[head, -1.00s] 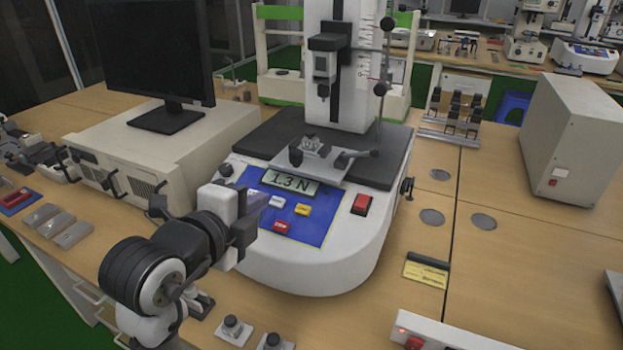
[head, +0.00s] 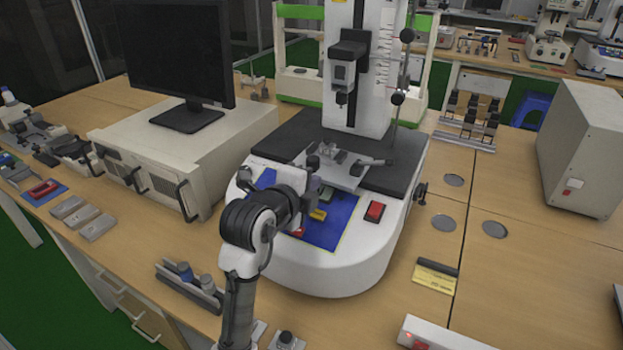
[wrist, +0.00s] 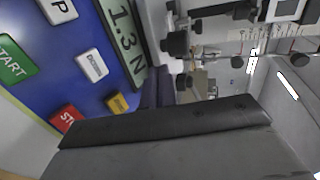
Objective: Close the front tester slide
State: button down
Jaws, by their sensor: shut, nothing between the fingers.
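The tester (head: 350,270) is a white machine with a rounded base and a blue control panel. Its slide (head: 340,176) is a light metal plate with a small clamp and a dark side handle, lying on the black platform near the front. My gripper (head: 318,182) is shut and empty, above the panel and just in front of the slide; my arm hides part of the panel. In the wrist view the purple fingertips (wrist: 157,90) are together beside the "1.3 N" display (wrist: 122,38). Whether they touch the slide I cannot tell.
A monitor (head: 180,50) on a beige case (head: 180,160) stands left of the tester. The tester's upright column (head: 360,105) rises behind the slide. A beige box (head: 585,150) stands far right.

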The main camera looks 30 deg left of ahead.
aim_at(325, 172)
jog(key=shift+w, duration=0.1)
jog(key=x, duration=0.2)
jog(key=b+x, duration=0.1)
jog(key=shift+r, duration=0.3)
jog(key=shift+w+r, duration=0.1)
jog(key=shift+w, duration=0.5)
jog(key=shift+s, duration=0.1)
